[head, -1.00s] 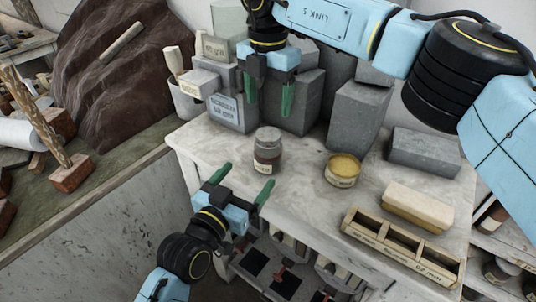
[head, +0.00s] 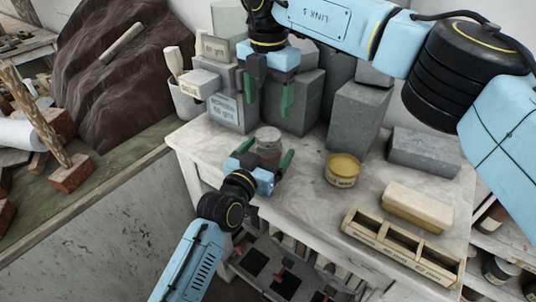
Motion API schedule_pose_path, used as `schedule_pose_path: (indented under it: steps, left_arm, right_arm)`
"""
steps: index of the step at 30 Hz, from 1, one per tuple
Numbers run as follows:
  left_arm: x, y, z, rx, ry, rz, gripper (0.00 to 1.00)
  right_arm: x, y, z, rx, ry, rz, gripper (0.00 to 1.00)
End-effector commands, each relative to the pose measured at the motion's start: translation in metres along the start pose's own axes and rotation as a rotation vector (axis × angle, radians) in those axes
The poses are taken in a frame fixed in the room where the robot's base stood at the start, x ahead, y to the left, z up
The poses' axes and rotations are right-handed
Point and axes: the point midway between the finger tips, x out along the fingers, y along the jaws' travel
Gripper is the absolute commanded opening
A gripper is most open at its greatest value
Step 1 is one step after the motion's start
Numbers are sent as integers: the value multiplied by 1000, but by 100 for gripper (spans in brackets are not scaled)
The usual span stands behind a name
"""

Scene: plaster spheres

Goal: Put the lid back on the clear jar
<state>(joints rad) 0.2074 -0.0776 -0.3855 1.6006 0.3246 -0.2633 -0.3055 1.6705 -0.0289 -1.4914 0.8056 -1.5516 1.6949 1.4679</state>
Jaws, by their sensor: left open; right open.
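The clear jar (head: 268,147) stands upright on the table near its front left edge. Its grey round top shows; I cannot tell whether that is the lid or the jar's rim. I make out no separate lid. My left gripper (head: 267,157) is open, with one green finger on each side of the jar. It hides the jar's lower part, and I cannot tell whether the fingers touch it. My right gripper (head: 269,103) is open and empty, pointing down above and behind the jar, in front of the grey blocks.
A yellow wax tin (head: 342,170) stands right of the jar on the pale table (head: 310,192). A cream-topped block (head: 417,203) and a sectioned wooden tray (head: 402,246) lie farther right. Several grey blocks (head: 358,118) stand behind. Table surface between jar and tin is clear.

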Motion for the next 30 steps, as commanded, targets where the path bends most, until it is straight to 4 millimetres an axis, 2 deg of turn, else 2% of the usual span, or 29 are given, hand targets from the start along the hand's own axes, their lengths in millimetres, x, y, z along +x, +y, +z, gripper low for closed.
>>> schedule_pose_path:
  steps: [2, 20, 26, 30]
  left_arm:
    - [0, 0, 0, 0, 0, 0, 80]
    - [0, 0, 0, 0, -1, 0, 1]
    - [0, 0, 0, 0, -1, 0, 0]
    - [0, 0, 0, 0, -1, 0, 0]
  right_arm:
    - [0, 0, 0, 0, 0, 0, 69]
    - [0, 0, 0, -21, 0, 0, 69]
    - [0, 0, 0, -235, 0, 0, 69]
    - [0, 0, 0, -497, 1, -1, 69]
